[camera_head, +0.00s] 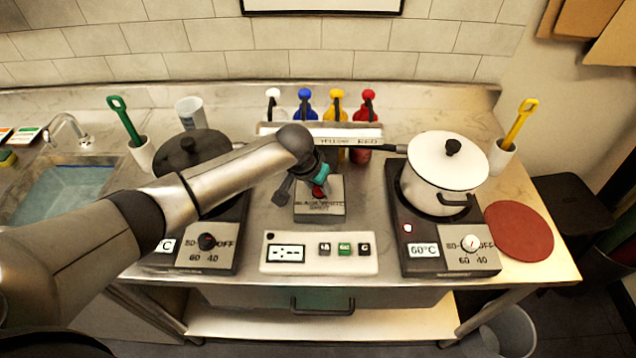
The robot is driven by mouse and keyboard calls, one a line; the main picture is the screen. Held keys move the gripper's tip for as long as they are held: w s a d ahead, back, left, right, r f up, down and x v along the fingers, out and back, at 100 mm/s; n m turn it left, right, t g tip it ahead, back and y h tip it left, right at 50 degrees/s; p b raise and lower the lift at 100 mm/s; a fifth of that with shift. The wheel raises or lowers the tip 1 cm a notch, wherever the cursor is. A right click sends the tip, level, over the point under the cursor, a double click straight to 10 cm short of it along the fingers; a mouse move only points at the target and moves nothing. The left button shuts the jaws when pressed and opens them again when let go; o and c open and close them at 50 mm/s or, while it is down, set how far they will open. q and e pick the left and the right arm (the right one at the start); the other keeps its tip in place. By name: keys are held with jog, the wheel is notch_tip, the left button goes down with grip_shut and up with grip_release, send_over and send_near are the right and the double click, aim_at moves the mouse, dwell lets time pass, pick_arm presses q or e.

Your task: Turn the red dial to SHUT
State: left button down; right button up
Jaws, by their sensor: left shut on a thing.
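The red dial (319,191) sits on top of a small grey box (333,208) in the middle of the counter. The lettering on the box's front is small and blurred, and it seems to include SHUT. My left gripper (314,188) reaches in from the left and is shut on the red dial. The fingers and wrist hide most of the dial, so I cannot tell which mark it points to. My right gripper is not in view.
A white control panel (319,254) lies in front of the box. Hot plates flank it, with a dark pot (192,150) on the left and a white pot (445,171) on the right. Behind is a rack (325,132) with coloured bottles. A red round mat (519,230) lies far right.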

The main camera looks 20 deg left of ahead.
pick_arm(q)
jog(key=shift+a+m+h+p, duration=0.1)
jog(key=shift+m+h+p, duration=0.2)
jog(key=shift+m, duration=0.4)
jog(key=shift+w+m+h, duration=0.1)
jog(key=shift+m+h, duration=0.2)
jog(key=shift+m, duration=0.6)
jog(key=shift+a+m+g+h, duration=0.1)
jog(key=shift+m+g+h, duration=0.2)
jog(key=shift+m, duration=0.5)
jog(key=shift+m+g+h+b, duration=0.3)
jog(key=shift+m+b, duration=0.5)
jog(key=shift+m, duration=0.4)
jog(key=shift+w+m, duration=0.1)
jog(key=shift+m, duration=0.2)
jog(key=c, duration=0.5)
grip_release()
jog(key=shift+a, duration=0.1)
